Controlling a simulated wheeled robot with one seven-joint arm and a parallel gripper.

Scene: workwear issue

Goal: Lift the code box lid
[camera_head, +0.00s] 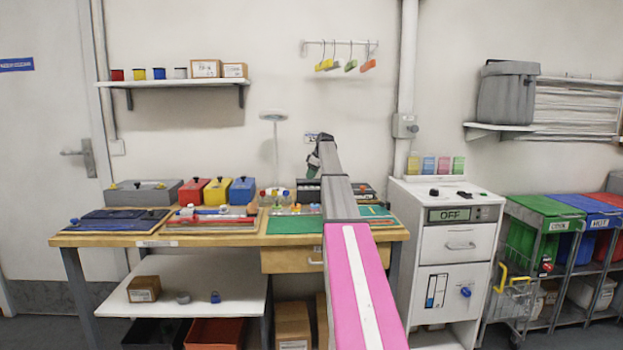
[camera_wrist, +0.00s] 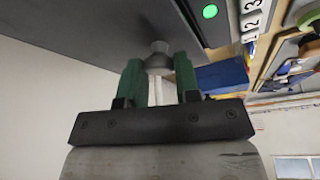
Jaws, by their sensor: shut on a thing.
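The code box (camera_head: 308,192) is a dark box at the back of the workbench, partly hidden behind my arm in the head view. In the wrist view a dark grey panel, seemingly its lid (camera_wrist: 95,22), fills the top, with a small grey knob (camera_wrist: 158,60) on it. My gripper (camera_wrist: 158,70) has green fingers on either side of this knob and is shut on it. A green lamp (camera_wrist: 210,11) and labels 1, 2, 3 (camera_wrist: 250,20) show beside the panel. In the head view my gripper (camera_head: 315,160) is small and dark; I cannot tell whether the lid is raised.
Red (camera_head: 193,191), yellow (camera_head: 217,191) and blue (camera_head: 242,191) boxes and a grey case (camera_head: 144,192) stand left on the bench. Small bottles (camera_head: 275,198) and a lamp (camera_head: 274,117) are close left of my arm. A white cabinet (camera_head: 456,285) stands right.

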